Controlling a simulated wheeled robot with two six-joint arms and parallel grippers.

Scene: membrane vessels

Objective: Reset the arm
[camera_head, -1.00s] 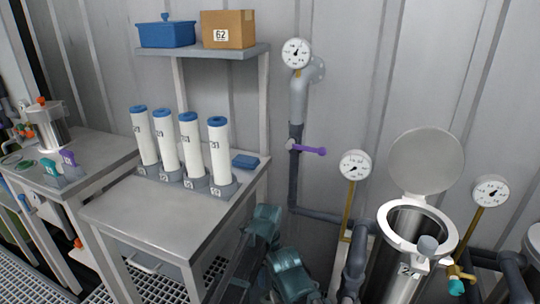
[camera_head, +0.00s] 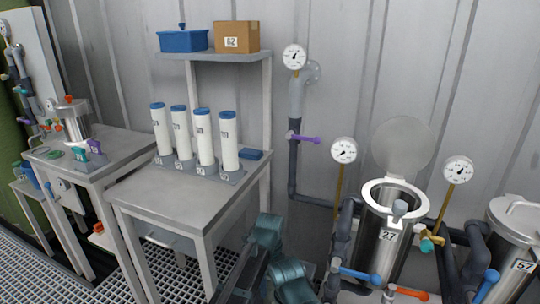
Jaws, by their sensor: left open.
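My left arm shows as teal links (camera_head: 272,238) at the bottom middle, folded low beside the right end of the grey table (camera_head: 180,205). My left gripper (camera_head: 238,281) is a dark shape beside these links, low by the table's legs. It is small and partly hidden, but open, and I see nothing held in it. My right gripper is not in view.
White membrane cartridges with blue caps (camera_head: 203,138) stand in grey holders on the table, beside a blue block (camera_head: 251,154). An open steel vessel labelled 27 (camera_head: 385,250) stands right of my arm, among pipes and blue-handled valves (camera_head: 361,275). A closed vessel (camera_head: 510,240) is farther right.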

